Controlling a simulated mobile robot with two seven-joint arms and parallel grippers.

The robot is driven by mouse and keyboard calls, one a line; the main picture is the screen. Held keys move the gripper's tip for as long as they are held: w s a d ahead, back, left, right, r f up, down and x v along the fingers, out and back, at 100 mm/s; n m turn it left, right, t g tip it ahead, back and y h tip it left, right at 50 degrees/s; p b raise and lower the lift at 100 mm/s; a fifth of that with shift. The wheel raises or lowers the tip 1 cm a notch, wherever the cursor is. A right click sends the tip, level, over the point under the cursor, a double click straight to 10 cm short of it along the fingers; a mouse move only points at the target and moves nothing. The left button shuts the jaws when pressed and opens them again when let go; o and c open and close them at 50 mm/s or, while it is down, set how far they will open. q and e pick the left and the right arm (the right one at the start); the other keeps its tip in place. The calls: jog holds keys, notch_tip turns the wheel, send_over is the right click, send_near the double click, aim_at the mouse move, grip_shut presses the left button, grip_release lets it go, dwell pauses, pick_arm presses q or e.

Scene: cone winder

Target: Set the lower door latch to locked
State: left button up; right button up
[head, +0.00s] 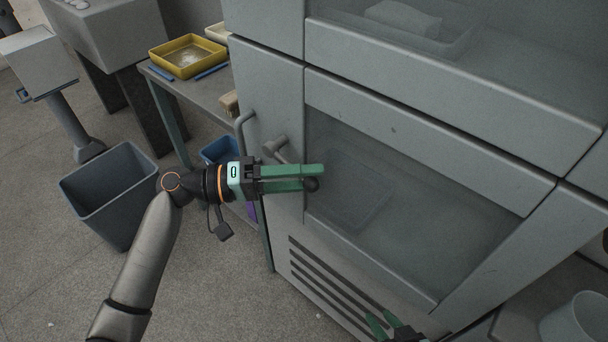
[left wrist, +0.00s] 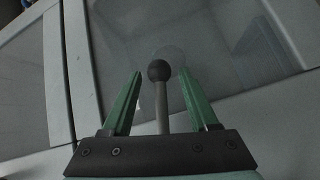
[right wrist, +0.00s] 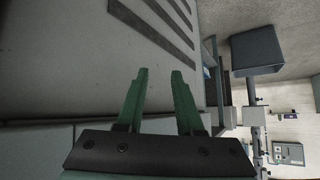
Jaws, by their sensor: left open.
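The lower door latch (head: 274,148) is a grey lever on the lower door's left side. Its rod runs down behind my left gripper to a dark ball knob (head: 311,184). My left gripper (head: 314,177) is open, with its green fingers on either side of the lever. In the left wrist view the rod and knob (left wrist: 159,71) stand between the fingers, with gaps to both sides. The lower door (head: 420,145) has a dark window and looks closed. My right gripper (right wrist: 160,75) is open and empty near the vented panel; it shows partly at the head view's bottom edge.
A bar handle (head: 243,130) stands on the cabinet's left side. The vented panel (head: 340,290) is below the door. At left are a side table with a yellow tray (head: 188,56), a blue bin (head: 218,150) and a grey bin (head: 108,190). A pale bucket (head: 578,322) is bottom right.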

pick_arm(q)
grip_shut()
dwell(0.4)
dwell(0.9)
